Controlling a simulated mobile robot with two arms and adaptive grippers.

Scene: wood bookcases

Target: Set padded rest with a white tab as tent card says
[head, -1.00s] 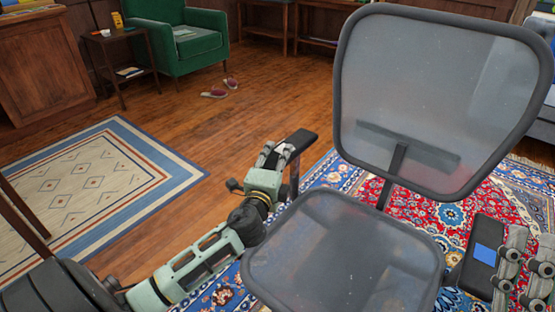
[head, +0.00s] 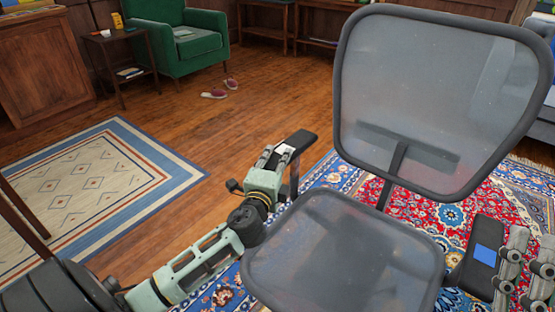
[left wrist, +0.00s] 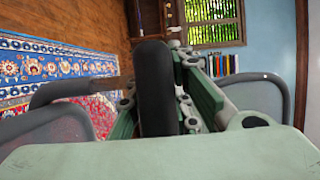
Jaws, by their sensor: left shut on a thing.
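The office chair (head: 345,260) has a grey mesh seat and back. Its padded rest with a white tab (head: 301,139) is the black armrest on the left side; the white tab (head: 285,149) shows beside my fingers. My left gripper (head: 275,157) is shut on this rest, and in the left wrist view the dark pad (left wrist: 153,85) stands between the fingers. The other armrest (head: 468,274), with a blue tab (head: 485,255), is at the right. My right gripper (head: 510,268) is beside it, partly cut off by the frame; its grip is unclear. I cannot make out a tent card.
The chair stands on a red and blue patterned rug (head: 455,212). A beige rug (head: 90,190) lies on the wood floor at left. A green armchair (head: 178,45), a small side table (head: 118,60) and slippers (head: 214,94) are farther back. Floor between is clear.

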